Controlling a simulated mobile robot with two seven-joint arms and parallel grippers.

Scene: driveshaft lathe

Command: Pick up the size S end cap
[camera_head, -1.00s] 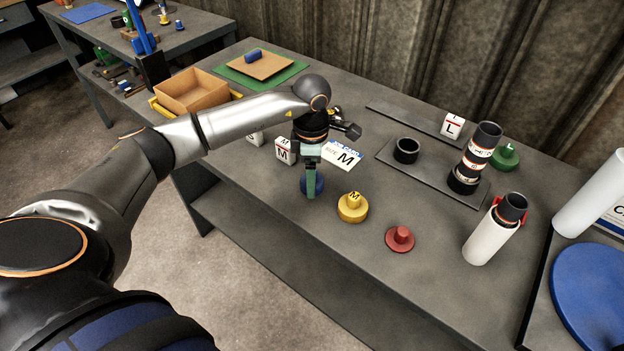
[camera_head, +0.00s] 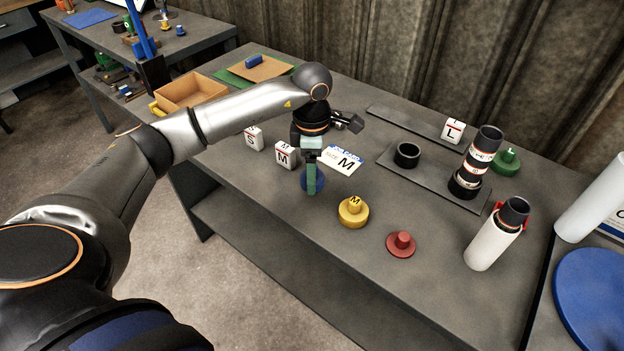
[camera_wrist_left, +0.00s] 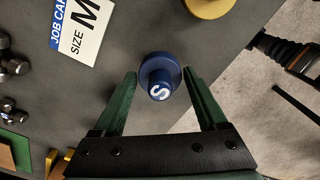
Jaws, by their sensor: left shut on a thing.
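The size S end cap is a round blue piece with a knob marked S. In the left wrist view the blue end cap (camera_wrist_left: 153,68) sits between the tips of my two green fingers, knob towards the camera. My left gripper (camera_wrist_left: 160,84) is shut on it. In the head view the left gripper (camera_head: 311,188) points down over the table's front part, and its finger hides the middle of the blue cap (camera_head: 321,183). I cannot tell whether the cap still touches the table. My right gripper is in neither view.
A yellow M cap (camera_head: 353,213) and a red cap (camera_head: 401,244) stand to the right. S (camera_head: 253,139) and M (camera_head: 285,154) cubes and a job card (camera_head: 342,161) lie close behind. A white cylinder (camera_head: 492,240) stands further right. A brown box (camera_head: 190,91) is at the left.

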